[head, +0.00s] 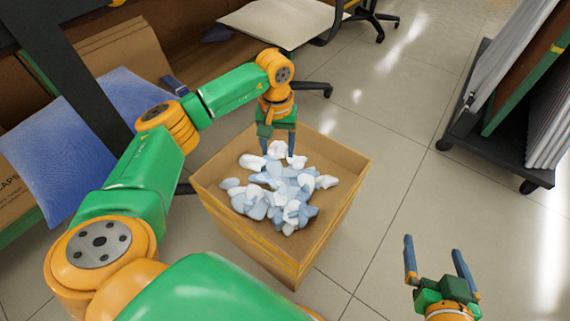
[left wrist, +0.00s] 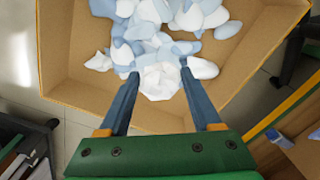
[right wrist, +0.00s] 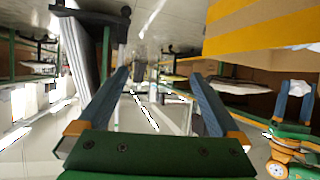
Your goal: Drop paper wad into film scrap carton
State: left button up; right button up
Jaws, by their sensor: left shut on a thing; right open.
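The film scrap carton (head: 345,172) is an open cardboard box on the floor, holding a heap of white and pale blue crumpled scraps (head: 290,196). My left gripper (head: 278,150) is over the carton, fingers pointing down, shut on a white paper wad (head: 277,149). In the left wrist view the wad (left wrist: 160,82) sits between the two fingertips, above the scraps and inside the carton's outline. Whether it touches the heap I cannot tell. My right gripper (head: 436,262) is open and empty, to the right of the carton. In the right wrist view its fingers (right wrist: 163,85) stand apart.
A wheeled rack with panels (head: 505,110) stands at the right. A chair or stool seat (head: 280,20) is at the back. A blue cushion-like sheet (head: 75,130) leans on boxes at the left. The tiled floor (head: 390,150) between carton and rack is clear.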

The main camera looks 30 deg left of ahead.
pick_arm(q)
jog(key=o, duration=1.4)
notch_tip(320, 180, up, 3)
jog(key=shift+f+p, duration=0.1)
jog(key=shift+p, duration=0.6)
notch_tip(320, 180, up, 4)
jog(key=shift+r+p, duration=0.1)
jog(key=shift+p, duration=0.7)
pick_arm(e)
jog(key=s+d+f+g+h, duration=0.2)
jog(key=s+d+f+g, duration=0.2)
jog(key=s+f+g, duration=0.5)
jog(key=s+f, duration=0.1)
jog(key=s, duration=0.3)
jog(key=shift+f+m+g, duration=0.3)
